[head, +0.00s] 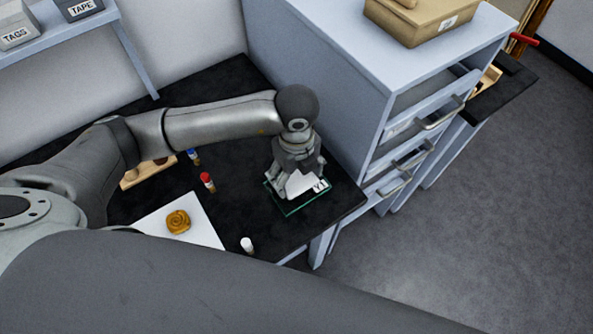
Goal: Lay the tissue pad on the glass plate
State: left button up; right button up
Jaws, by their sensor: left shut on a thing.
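My left gripper (299,174) points down over the right end of the black bench and is shut on the white tissue pad (299,186). The pad is partly hidden by the fingers. The glass plate (288,212), with a green edge and a label reading Y1, lies on the bench directly under the pad. The pad covers much of the plate; I cannot tell whether it touches the glass. My right gripper is not in view.
A gold fragment (178,222) lies on a white sheet (208,237). Red-capped (208,184), blue-capped (194,157) and white-capped (247,245) vials stand nearby. A wooden rack (129,181) is partly behind my arm. A grey drawer cabinet (330,70) stands close behind the plate.

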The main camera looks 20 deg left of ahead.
pick_arm(q)
jog(key=shift+f, duration=0.4)
jog(key=shift+f, duration=0.15)
jog(key=o, duration=0.7)
